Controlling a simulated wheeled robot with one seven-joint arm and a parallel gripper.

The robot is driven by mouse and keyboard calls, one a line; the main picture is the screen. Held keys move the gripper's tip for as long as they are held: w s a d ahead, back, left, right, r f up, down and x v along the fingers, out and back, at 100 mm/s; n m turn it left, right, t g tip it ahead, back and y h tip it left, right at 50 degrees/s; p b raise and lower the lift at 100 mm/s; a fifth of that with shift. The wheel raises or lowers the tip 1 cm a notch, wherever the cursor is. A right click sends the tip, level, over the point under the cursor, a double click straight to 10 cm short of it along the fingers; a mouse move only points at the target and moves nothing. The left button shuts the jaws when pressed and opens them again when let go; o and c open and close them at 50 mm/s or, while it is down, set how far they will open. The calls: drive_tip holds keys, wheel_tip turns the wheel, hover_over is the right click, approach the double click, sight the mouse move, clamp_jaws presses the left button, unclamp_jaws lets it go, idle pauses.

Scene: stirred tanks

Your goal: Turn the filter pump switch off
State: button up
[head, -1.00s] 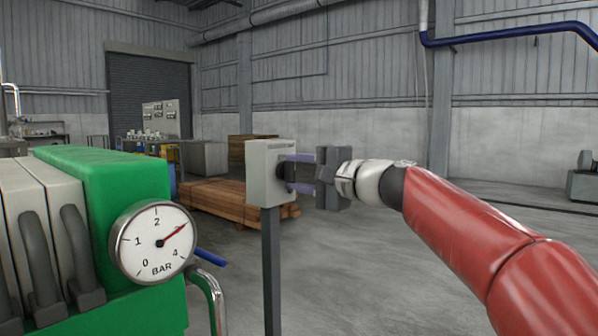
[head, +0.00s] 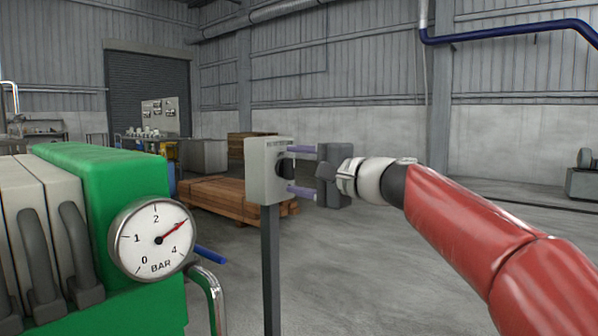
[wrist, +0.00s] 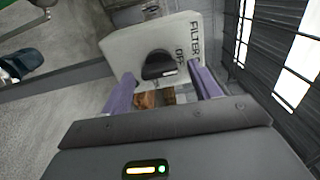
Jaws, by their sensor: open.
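The filter pump switch is a light grey box (head: 258,172) on a dark post in the middle of the head view. Its black knob (head: 286,169) sits on the side facing my gripper (head: 300,170). In the wrist view the box face (wrist: 120,48) carries the words FILTER and OFF to the right of the knob (wrist: 158,66). The knob's bar lies roughly sideways there, one end towards OFF. My gripper (wrist: 162,82) is open, its purple fingers on either side of the knob with visible gaps. Nothing is held.
A green filter press (head: 110,195) with a round pressure gauge (head: 153,240) stands at the left; its red needle points up and right. Stacked timber (head: 225,197) lies behind the switch post (head: 271,270). The floor to the right is open.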

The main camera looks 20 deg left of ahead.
drive_tip(key=b+v, duration=0.1)
drive_tip(key=v, duration=0.6)
drive_tip(key=shift+d, duration=0.25)
